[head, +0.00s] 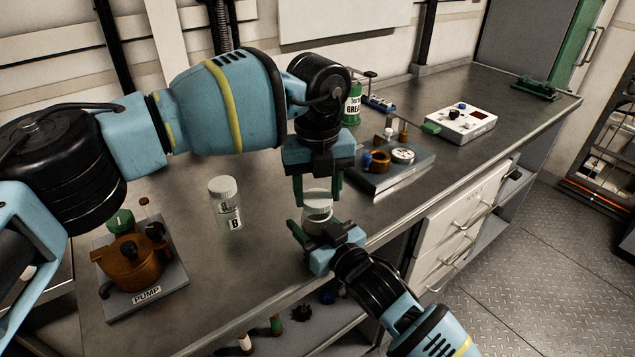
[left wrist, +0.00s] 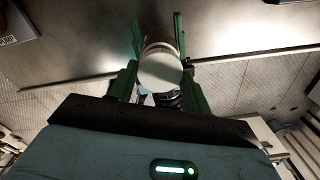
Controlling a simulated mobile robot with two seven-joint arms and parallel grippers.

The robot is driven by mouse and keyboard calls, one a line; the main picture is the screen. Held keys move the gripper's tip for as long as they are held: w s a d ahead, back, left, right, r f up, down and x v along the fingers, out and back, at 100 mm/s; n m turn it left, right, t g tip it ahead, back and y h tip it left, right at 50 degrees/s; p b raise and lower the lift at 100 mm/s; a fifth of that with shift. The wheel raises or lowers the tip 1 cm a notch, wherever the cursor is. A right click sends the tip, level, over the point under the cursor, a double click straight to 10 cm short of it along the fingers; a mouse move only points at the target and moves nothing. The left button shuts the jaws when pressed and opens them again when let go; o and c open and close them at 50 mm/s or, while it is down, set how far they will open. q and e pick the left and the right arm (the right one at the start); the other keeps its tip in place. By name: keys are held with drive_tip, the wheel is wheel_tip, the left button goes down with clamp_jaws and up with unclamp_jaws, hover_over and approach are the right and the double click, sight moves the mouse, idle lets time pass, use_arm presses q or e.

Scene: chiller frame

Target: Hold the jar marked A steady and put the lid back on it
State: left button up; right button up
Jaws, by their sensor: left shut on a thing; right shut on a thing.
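A small white-lidded jar (head: 317,219), its label hidden, stands near the bench's front edge. My right gripper (head: 308,230) comes from the lower right and is shut on the jar's body. My left gripper (head: 319,190) points down from above, its fingers shut on the white lid (head: 317,196). The left wrist view shows the lid (left wrist: 161,68) as a pale disc between the green fingers. The lid is at the jar's mouth; I cannot tell whether it is seated. A second jar (head: 230,213), marked B, stands to the left, upright with its lid on.
An orange pump on a grey plate (head: 181,281) stands at the lower left. A grey block with a round gauge (head: 400,172) lies close to the right of my grippers. A green grease can (head: 352,106) and a white control box (head: 460,122) stand farther back.

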use_arm(q)
drive_tip(key=shift+f, duration=0.65)
idle(0.6)
drive_tip(key=m, duration=1)
drive_tip(key=shift+m, duration=0.3)
drive_tip(key=m, duration=1.6)
drive_tip(key=shift+m, duration=0.3)
drive_tip(key=m, duration=1.8)
